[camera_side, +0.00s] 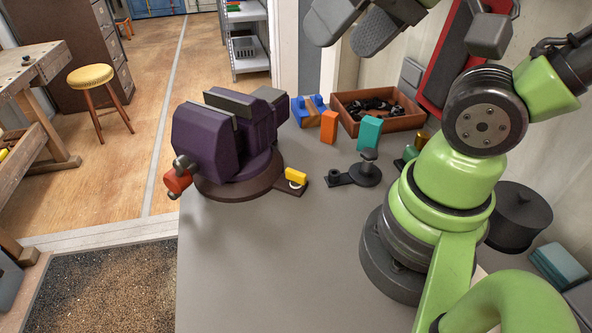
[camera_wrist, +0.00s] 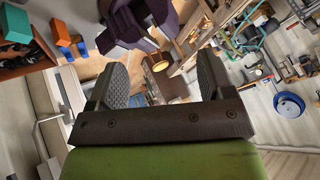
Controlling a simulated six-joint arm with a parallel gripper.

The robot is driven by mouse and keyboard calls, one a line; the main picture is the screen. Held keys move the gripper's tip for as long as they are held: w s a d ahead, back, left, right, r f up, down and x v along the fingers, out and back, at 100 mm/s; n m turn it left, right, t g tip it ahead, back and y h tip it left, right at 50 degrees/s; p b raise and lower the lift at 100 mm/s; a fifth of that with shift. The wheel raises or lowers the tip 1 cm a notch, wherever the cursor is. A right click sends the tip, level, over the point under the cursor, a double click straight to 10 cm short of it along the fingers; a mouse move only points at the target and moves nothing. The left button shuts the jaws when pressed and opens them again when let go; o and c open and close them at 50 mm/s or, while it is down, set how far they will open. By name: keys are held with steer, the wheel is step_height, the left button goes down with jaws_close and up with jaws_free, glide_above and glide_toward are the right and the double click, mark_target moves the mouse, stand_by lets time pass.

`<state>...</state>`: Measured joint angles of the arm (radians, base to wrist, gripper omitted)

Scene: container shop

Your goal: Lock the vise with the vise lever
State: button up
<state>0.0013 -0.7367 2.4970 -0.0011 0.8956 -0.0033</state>
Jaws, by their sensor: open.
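A purple vise (camera_side: 220,135) stands on its round dark base at the left of the grey table in the side view. An orange-red handle piece (camera_side: 178,181) is at its lower left front. A small yellow lever (camera_side: 296,176) sits at the right edge of the base. The purple vise shows at the top of the wrist view (camera_wrist: 130,22); the yellow lever cannot be made out there. My gripper (camera_wrist: 158,85) is open and empty in the wrist view. In the side view my gripper (camera_side: 355,25) is high at the top, above and right of the vise, apart from it.
Behind the vise are a blue block (camera_side: 307,108), an orange block (camera_side: 329,126), a teal block (camera_side: 369,132) and a brown box of dark parts (camera_side: 400,122). A black clamp-like part (camera_side: 362,174) lies right of the vise. The table's front (camera_side: 290,270) is clear.

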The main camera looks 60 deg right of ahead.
steer(key=shift+w+d+f+g+h, duration=0.15)
steer(key=shift+w+d+f+g, duration=0.15)
steer(key=shift+w, duration=0.3)
steer(key=shift+w+d+f+g+h, duration=0.15)
steer(key=shift+w+f+g, duration=0.2)
steer(key=shift+w, duration=0.2)
steer(key=c, duration=0.6)
steer(key=n+g+h, duration=0.1)
steer(key=n+g, duration=0.3)
steer(key=g, duration=0.2)
glide_above(296, 172)
step_height(296, 172, down, 16)
steer(key=f, duration=0.1)
steer(key=shift+f, duration=0.45)
step_height(296, 172, down, 9)
steer(key=shift+f, duration=0.2)
jaws_close()
